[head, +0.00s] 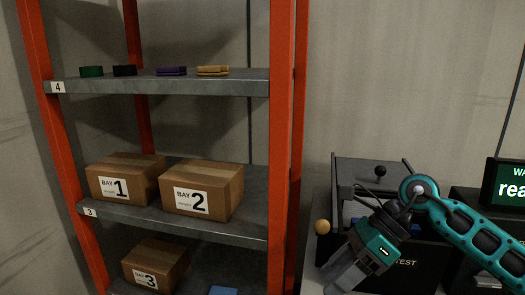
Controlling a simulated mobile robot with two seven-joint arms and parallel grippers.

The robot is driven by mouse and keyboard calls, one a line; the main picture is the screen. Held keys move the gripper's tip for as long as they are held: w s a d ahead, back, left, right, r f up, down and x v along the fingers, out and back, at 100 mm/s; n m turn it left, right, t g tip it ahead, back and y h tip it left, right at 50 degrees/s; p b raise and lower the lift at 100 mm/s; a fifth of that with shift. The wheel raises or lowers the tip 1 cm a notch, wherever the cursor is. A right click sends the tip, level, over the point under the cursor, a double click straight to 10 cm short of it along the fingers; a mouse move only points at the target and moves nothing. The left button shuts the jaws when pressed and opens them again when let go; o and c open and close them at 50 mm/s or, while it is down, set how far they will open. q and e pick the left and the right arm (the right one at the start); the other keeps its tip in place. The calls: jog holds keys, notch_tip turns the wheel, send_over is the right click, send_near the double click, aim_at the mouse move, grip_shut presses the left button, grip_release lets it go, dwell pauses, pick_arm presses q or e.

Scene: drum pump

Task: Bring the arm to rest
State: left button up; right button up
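My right arm comes in from the right edge in the head view, teal with black joints. Its gripper (345,280) points down and to the left, in front of a dark bench unit (405,270) marked with the word TEST. The fingertips run near or past the bottom edge, so I cannot tell whether they are open or shut. No object shows clearly in the gripper. My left gripper is not in view.
An orange-framed shelf rack (285,130) stands at the left. Boxes Bay 1 (120,180), Bay 2 (200,190) and Bay 3 (155,262) sit on it, with small coloured pieces above. A yellow-orange ball (322,227) and a screen (508,184) are near the arm.

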jog(key=s+a+r+m+t+y, duration=0.1)
jog(key=a+m+t+y, duration=0.2)
jog(key=a+m+y, duration=0.3)
jog(key=s+a+r+m+t+y, duration=0.2)
jog(key=a+m+t+y, duration=0.2)
jog(key=m+y, duration=0.3)
jog(key=w+d+f+m+t+h, duration=0.1)
jog(key=d+f+m+t+h, duration=0.25)
jog(key=m+t, duration=0.45)
jog(key=w+d+f+m+t+h, duration=0.1)
jog(key=d+f+m+t+h, duration=0.3)
jog(key=m, duration=0.7)
pick_arm(q)
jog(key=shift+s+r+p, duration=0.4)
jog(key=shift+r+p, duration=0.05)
jog(key=shift+p, duration=0.2)
pick_arm(e)
jog(key=s+d+f+m+g+h, duration=0.3)
jog(key=s+f+m+h, duration=0.3)
jog(key=f+m, duration=0.2)
jog(key=s+d+f+m+g+h, duration=0.3)
jog(key=s+f+m, duration=0.4)
jog(key=f, duration=0.5)
jog(key=d+m+h, duration=0.1)
jog(key=h, duration=0.1)
jog(key=shift+s+d+g+h, duration=0.2)
jog(key=shift+g+h, duration=0.1)
jog(key=shift+h, duration=0.05)
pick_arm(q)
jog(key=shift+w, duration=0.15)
